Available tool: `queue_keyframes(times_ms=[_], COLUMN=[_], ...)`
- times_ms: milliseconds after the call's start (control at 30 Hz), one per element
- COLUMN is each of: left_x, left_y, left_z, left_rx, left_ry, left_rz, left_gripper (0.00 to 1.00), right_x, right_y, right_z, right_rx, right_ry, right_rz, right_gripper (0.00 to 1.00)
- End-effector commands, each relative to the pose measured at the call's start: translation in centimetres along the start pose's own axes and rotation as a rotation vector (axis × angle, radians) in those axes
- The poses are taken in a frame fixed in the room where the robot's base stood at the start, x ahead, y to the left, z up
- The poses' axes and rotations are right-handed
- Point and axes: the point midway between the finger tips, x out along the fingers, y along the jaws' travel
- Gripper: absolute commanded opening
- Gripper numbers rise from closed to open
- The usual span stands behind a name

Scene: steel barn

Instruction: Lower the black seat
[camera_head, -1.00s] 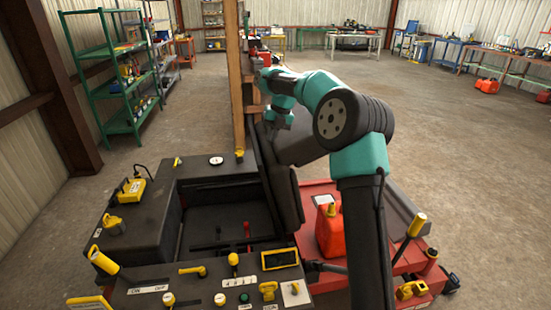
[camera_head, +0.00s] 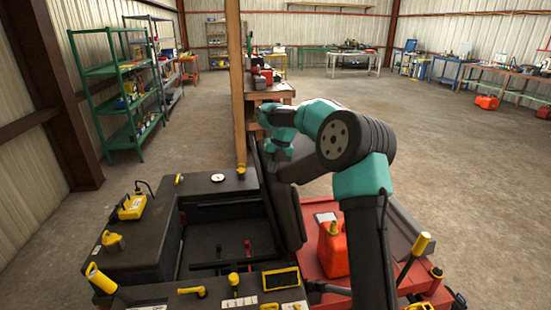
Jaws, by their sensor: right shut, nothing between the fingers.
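The black seat (camera_head: 285,208) is raised, standing steeply on edge at the right side of the open dark compartment (camera_head: 215,243) of the red machine. My right arm comes in from the lower right and reaches over the seat's upper end. My right gripper (camera_head: 279,150) is at the top of the seat, shut and empty. Its fingertips are small and dark against the seat, so I cannot tell whether they touch it. My left gripper is not in view.
A wooden post (camera_head: 236,85) stands just behind the seat. A red fuel can (camera_head: 333,250) sits on the red deck at the right. A control panel with a yellow-framed display (camera_head: 281,279) is in front. Green shelving (camera_head: 118,90) stands at the left.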

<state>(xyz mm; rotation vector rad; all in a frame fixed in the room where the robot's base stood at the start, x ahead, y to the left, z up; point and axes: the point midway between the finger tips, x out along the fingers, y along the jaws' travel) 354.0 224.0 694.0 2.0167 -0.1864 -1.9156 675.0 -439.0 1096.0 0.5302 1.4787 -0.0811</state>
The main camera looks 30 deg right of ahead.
Motion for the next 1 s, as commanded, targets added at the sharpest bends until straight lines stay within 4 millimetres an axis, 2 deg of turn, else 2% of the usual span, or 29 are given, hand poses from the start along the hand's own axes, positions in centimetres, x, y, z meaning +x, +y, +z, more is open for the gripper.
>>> queue_keyframes(times_ms=[100, 300, 1000], left_x=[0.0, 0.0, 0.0], left_y=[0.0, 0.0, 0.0], left_z=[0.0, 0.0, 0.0], left_rx=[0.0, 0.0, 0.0], left_ry=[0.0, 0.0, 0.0], left_rz=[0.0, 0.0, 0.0], left_gripper=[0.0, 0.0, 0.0], right_x=[1.9, 3.6, 3.9], right_y=[0.0, 0.0, -0.1], right_z=[0.0, 0.0, -0.2], right_rx=[0.0, 0.0, 0.013], right_ry=[0.002, 0.0, -0.004], right_rz=[-0.001, 0.0, -0.046], right_gripper=[0.0, 0.0, 0.0])
